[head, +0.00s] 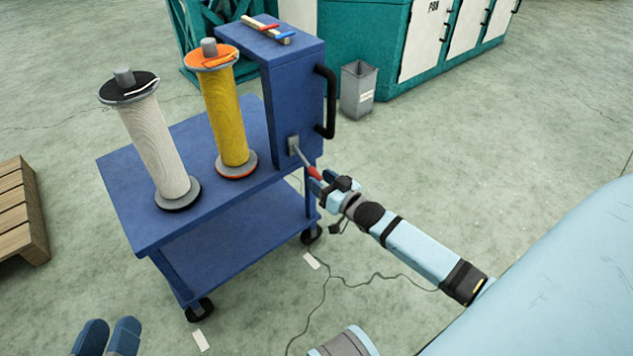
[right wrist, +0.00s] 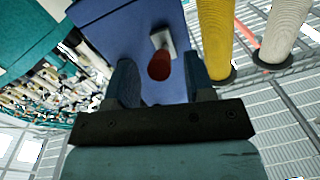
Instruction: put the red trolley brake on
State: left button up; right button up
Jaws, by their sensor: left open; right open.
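The blue trolley (head: 170,165) carries a brake lever with a red grip (head: 314,172) and a grey mounting plate (head: 293,145) on its right side. In the head view the lever slopes down and outward. My right gripper (head: 322,184) is open at the red grip's end. In the right wrist view the red grip (right wrist: 160,66) shows end-on between the spread fingertips (right wrist: 163,75); I cannot tell whether either finger touches it. My left gripper (head: 107,335) is open and empty at the bottom left, away from the trolley.
A white spool (head: 160,150) and a yellow spool (head: 226,115) stand on the trolley. A black handle (head: 328,100) sticks out above the lever. A grey bin (head: 358,88) stands behind, and a wooden pallet (head: 20,212) lies at left.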

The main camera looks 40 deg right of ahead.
jog(key=shift+w+a, duration=0.15)
jog(key=shift+w, duration=0.85)
pick_arm(q)
jog(key=shift+f, duration=0.55)
